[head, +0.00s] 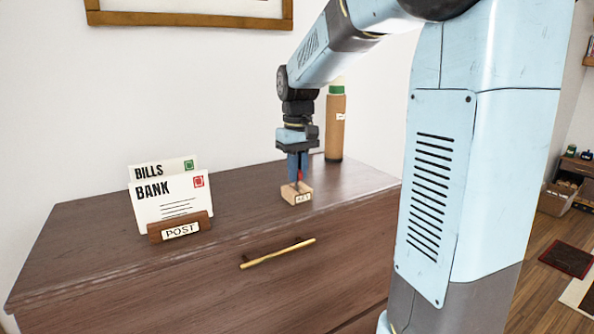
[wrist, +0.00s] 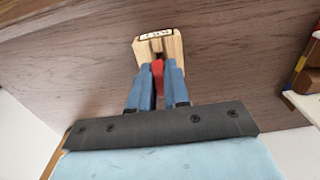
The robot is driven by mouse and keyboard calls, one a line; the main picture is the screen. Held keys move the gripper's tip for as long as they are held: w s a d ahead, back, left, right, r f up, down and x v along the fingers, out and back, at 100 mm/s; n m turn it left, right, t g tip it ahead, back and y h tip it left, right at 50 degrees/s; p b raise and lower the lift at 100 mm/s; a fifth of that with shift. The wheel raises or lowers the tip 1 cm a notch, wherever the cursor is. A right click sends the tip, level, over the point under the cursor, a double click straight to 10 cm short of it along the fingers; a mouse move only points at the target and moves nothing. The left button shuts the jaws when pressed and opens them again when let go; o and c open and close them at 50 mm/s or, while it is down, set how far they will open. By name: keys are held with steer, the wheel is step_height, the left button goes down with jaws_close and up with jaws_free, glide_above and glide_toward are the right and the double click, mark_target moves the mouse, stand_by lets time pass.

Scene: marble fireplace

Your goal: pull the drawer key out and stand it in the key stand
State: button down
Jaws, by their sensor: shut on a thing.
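The key stand (head: 304,198) is a small pale wooden block with a label, on top of the dresser. It also shows in the wrist view (wrist: 171,45), with a dark slot or gap in it. My gripper (head: 299,180), with blue fingers, points down right at the stand. It is shut on the red key (wrist: 158,78), of which only a red part shows between the fingers. The key's lower end is hidden, so I cannot tell how far it sits in the stand. The drawer front with its brass handle (head: 278,253) looks shut.
A wooden letter holder (head: 180,231) marked POST, with BILLS and BANK envelopes, stands to the left on the dresser top (head: 95,245). A brown bottle with a green band (head: 335,128) stands behind my gripper. The dresser top between holder and stand is clear.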

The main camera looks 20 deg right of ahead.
steer(key=shift+f, duration=0.35)
stand_by(0.3)
steer(key=c, duration=1)
jaws_free()
steer(key=shift+r, duration=0.1)
steer(key=shift+r, duration=4.4)
